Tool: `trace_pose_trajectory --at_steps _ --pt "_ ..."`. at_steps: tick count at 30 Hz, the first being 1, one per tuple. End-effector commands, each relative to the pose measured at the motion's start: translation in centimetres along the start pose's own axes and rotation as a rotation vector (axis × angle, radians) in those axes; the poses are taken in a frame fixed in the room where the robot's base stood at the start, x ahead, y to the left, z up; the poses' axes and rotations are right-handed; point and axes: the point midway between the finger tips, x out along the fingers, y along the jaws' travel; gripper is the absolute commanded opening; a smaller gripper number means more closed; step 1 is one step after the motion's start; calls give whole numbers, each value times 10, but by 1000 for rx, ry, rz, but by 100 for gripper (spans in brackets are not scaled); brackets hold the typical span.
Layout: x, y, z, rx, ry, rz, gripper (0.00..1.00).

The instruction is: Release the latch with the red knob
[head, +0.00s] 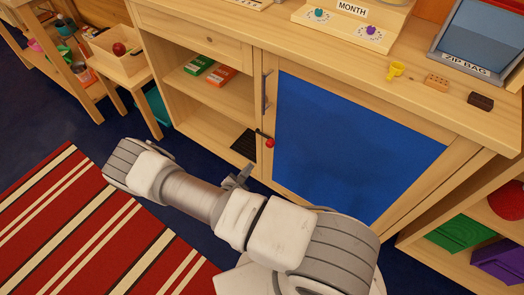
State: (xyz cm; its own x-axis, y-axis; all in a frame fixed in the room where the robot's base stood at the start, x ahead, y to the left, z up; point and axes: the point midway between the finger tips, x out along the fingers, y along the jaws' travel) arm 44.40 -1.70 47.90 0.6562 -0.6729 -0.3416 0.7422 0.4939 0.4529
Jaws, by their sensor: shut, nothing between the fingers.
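The red knob (269,143) sits at the end of a short dark latch lever (260,134) near the left edge of the cabinet door (345,145). The door has a blue panel in a wooden frame and looks shut. A dark vertical handle (265,93) is on the door frame above the latch. My gripper (240,174) is small and dark grey, partly hidden behind my arm. It is shut and empty, below and to the left of the knob in the picture and apart from it.
Left of the door, an open shelf (205,85) holds green and orange boxes. A dark slatted patch (245,142) shows in its lower part. The counter above carries a yellow cup (395,70) and blocks. A red striped rug (110,235) lies on the blue floor.

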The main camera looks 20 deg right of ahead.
Motion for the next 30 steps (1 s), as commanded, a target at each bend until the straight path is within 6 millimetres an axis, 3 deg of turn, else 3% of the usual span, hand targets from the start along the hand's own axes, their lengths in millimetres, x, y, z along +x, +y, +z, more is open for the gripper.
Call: trace_pose_trajectory --at_steps 11,17,26,30 --pt "5 0 0 1 -1 -1 0" --pt "35 -2 -2 3 -3 -2 0" --pt "101 -2 -2 2 -3 -3 0" --pt "94 1 18 1 -1 -1 0"
